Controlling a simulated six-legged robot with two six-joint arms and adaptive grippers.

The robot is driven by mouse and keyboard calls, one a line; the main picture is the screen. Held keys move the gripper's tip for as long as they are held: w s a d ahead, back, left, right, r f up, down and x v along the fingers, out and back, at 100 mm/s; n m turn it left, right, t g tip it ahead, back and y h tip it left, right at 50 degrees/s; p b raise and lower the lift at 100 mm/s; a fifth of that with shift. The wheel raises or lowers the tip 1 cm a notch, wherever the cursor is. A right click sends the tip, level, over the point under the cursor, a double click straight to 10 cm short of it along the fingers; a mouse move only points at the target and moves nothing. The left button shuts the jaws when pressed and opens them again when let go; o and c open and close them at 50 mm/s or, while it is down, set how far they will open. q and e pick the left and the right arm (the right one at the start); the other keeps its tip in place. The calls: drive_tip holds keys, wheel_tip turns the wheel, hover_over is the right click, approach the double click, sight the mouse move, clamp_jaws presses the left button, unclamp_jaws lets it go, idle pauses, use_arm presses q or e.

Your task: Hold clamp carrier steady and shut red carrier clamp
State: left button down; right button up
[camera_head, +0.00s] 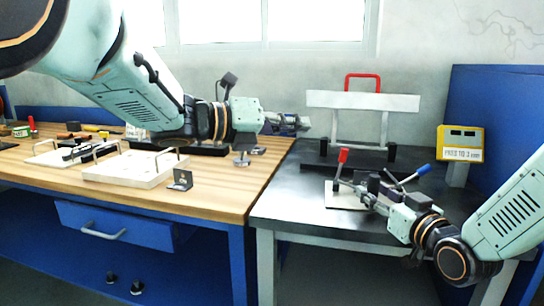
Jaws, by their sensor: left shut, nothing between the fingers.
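The clamp carrier (340,201), a pale plate, lies on the dark right-hand bench. The red carrier clamp (342,157) stands at its left with its red handle pointing up. A blue clamp handle (415,173) slants up to the right. My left gripper (302,123) is shut and empty, in the air to the upper left of the red handle and apart from it. My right gripper (370,196) is low at the carrier's right side, close to the clamp parts. Its fingertips overlap dark parts there, so I cannot tell its opening or contact.
A white frame (362,101) with a red handle stands on a black base behind the carrier. A yellow sign box (460,144) stands at the right. The wooden bench (225,190) at the left bears a white tray (134,170) and a small dark block (180,179).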

drive_tip(key=shift+o, duration=0.2)
drive_tip(key=v, duration=1.1)
drive_tip(key=shift+s+d, duration=0.2)
drive_tip(key=shift+s, duration=0.2)
idle(0.3)
drive_tip(key=shift+s, duration=0.1)
